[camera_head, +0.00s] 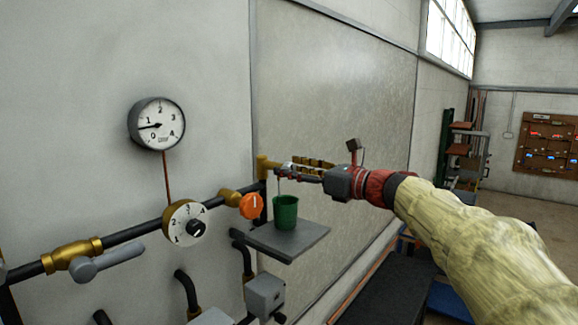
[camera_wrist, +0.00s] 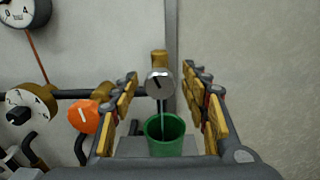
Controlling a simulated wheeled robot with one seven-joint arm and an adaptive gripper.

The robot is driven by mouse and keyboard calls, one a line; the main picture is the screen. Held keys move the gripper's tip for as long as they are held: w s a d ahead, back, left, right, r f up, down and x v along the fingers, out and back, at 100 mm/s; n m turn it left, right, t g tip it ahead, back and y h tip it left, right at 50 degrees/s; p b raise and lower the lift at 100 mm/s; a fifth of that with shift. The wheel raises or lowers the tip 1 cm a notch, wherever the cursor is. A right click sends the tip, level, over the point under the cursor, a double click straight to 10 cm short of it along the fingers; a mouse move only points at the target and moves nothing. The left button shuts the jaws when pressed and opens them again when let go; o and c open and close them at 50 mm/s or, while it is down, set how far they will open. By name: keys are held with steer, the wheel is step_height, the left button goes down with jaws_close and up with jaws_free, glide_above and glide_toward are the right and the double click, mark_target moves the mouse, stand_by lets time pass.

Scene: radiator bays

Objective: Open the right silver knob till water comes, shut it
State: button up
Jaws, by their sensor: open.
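The silver knob (camera_wrist: 159,82) shows in the wrist view at the end of a brass fitting, with a dark slanted mark on its face. My gripper (camera_wrist: 160,92) is open, its yellow-padded fingers to the left and right of the knob with gaps on both sides. In the head view my gripper (camera_head: 290,168) reaches in from the right and mostly hides the knob. A thin pale stream of water (camera_wrist: 164,116) falls below the knob into a green cup (camera_wrist: 165,136). The cup also shows in the head view (camera_head: 285,213).
The cup stands on a grey shelf (camera_head: 300,241). An orange knob (camera_head: 252,206), a brass dial (camera_head: 185,224), a pressure gauge (camera_head: 157,123) and a grey lever valve (camera_head: 105,262) sit left along the pipe. A grey box (camera_head: 265,295) is below the shelf.

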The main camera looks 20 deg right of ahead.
steer(key=shift+w+a, duration=0.4)
steer(key=shift+w, duration=0.15)
steer(key=c, duration=0.3)
steer(key=c, duration=0.8)
steer(key=shift+c, duration=0.3)
